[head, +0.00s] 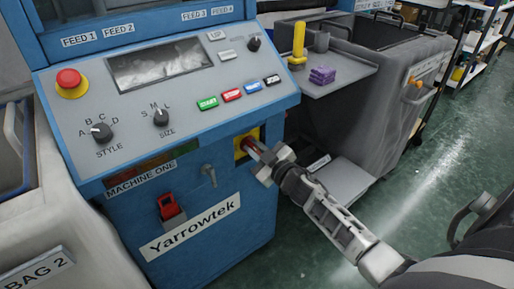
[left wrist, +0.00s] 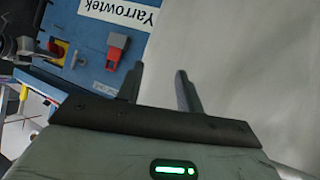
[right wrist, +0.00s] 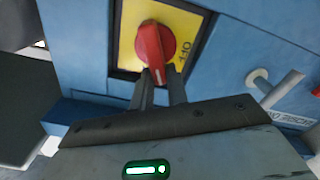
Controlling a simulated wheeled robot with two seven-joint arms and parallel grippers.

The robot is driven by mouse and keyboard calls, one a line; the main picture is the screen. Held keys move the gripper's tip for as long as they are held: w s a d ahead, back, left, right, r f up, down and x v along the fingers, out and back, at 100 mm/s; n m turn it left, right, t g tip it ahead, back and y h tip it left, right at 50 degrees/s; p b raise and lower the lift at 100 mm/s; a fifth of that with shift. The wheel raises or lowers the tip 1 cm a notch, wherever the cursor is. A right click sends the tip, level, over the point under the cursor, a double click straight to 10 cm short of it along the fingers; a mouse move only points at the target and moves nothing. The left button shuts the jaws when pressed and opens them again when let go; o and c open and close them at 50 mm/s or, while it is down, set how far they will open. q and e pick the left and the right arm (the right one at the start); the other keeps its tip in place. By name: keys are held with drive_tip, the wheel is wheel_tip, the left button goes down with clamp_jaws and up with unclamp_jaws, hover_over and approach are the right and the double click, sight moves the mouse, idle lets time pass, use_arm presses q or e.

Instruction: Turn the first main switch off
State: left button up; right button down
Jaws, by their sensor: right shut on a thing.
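The main switch (head: 252,146) is a red rotary handle on a yellow plate, low on the blue front of the machine labelled Machine One. In the right wrist view, the red handle (right wrist: 154,46) points down toward my fingers, with a slight tilt. Dark lettering, apparently OFF, shows on the plate to its right. My right gripper (head: 265,160) is shut on the handle's lower end, its fingertips (right wrist: 160,84) on either side. My left gripper (left wrist: 158,72) is open and empty, away from the switch; it is not in the head view.
A grey lever (head: 208,175) and a red latch-like part (head: 170,207) are on the panel left of the switch. The sloped console (head: 185,110) above has a red emergency button (head: 70,82). A grey side shelf (head: 335,76) holds a purple stack. Green floor lies open at right.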

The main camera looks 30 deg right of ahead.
drive_tip(key=n, duration=0.2)
drive_tip(key=n+b, duration=0.1)
drive_tip(key=a+f+n, duration=0.1)
drive_tip(key=n, duration=0.1)
drive_tip(key=shift+n, duration=0.3)
drive_tip(key=n, duration=0.1)
drive_tip(key=n+b, duration=0.1)
drive_tip(key=shift+a+f+n+b, duration=0.1)
drive_tip(key=shift+f+n+b, duration=0.15)
drive_tip(key=shift+n+b, duration=0.05)
drive_tip(key=shift+f+n+b, duration=0.2)
drive_tip(key=shift+n+b, duration=0.25)
drive_tip(key=shift+n, duration=0.65)
drive_tip(key=shift+f+n, duration=0.15)
drive_tip(key=shift+n, duration=0.55)
use_arm(q)
drive_tip(key=shift+f+b, duration=0.3)
drive_tip(key=shift+f, duration=0.5)
drive_tip(key=shift+d+r+t, duration=0.1)
drive_tip(key=shift+t, duration=0.2)
use_arm(e)
drive_tip(key=shift+s+n, duration=0.1)
drive_tip(key=shift+n, duration=0.3)
drive_tip(key=c, duration=1.4)
unclamp_jaws()
drive_tip(key=shift+c, duration=0.2)
drive_tip(key=shift+o, duration=0.3)
